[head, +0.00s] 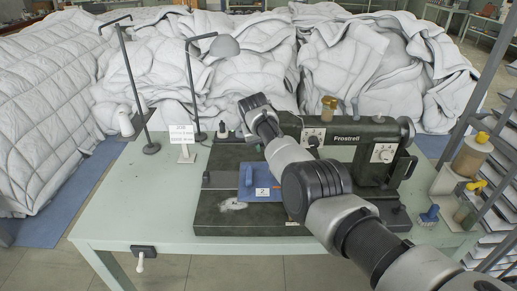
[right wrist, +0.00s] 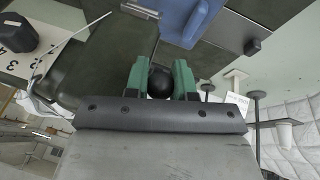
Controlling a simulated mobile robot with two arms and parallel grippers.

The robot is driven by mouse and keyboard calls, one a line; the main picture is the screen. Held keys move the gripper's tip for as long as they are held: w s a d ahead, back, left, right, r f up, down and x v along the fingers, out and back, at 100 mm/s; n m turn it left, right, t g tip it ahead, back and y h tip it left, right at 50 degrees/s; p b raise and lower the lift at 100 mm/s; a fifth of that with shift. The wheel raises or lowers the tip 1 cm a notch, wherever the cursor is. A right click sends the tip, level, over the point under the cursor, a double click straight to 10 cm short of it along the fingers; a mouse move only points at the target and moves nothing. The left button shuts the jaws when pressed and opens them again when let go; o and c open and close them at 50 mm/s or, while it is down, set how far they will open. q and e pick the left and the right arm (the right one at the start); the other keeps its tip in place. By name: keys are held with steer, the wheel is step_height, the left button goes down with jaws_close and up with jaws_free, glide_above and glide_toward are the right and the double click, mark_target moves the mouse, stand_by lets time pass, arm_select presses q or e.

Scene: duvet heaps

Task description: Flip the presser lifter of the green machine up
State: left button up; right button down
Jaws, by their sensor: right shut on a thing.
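The green machine (head: 345,152), marked Frostrell, stands on the table with its dark green bed toward the front. My right arm crosses in front of it from the lower right, and its gripper's fingers are hidden in the head view. In the right wrist view my right gripper (right wrist: 161,80) has green fingers shut on a black ball knob (right wrist: 161,85). The knob looks like the end of the presser lifter; its lever is hidden, so I cannot tell whether it is up or down. My left gripper is not in view.
The pale green table (head: 135,205) is mostly clear at the left. A blue plate (head: 262,181) with a handle lies on the machine bed. A lamp stand (head: 191,85) and a small sign (head: 182,135) stand behind left. Thread cones (head: 472,155) stand at right. White duvet heaps (head: 190,75) fill the back.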

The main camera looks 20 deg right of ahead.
steer(key=shift+f, duration=0.1)
stand_by(0.5)
steer(key=c, duration=0.9)
jaws_free()
steer(key=shift+c, duration=0.2)
steer(key=shift+r, duration=0.2)
steer(key=shift+r, duration=0.2)
steer(key=shift+p+v, duration=0.7)
steer(key=shift+v, duration=0.2)
steer(key=b+v, duration=0.1)
steer(key=v, duration=0.7)
steer(key=shift+r+b, duration=0.15)
steer(key=shift+b, duration=0.15)
steer(key=shift+a, duration=0.1)
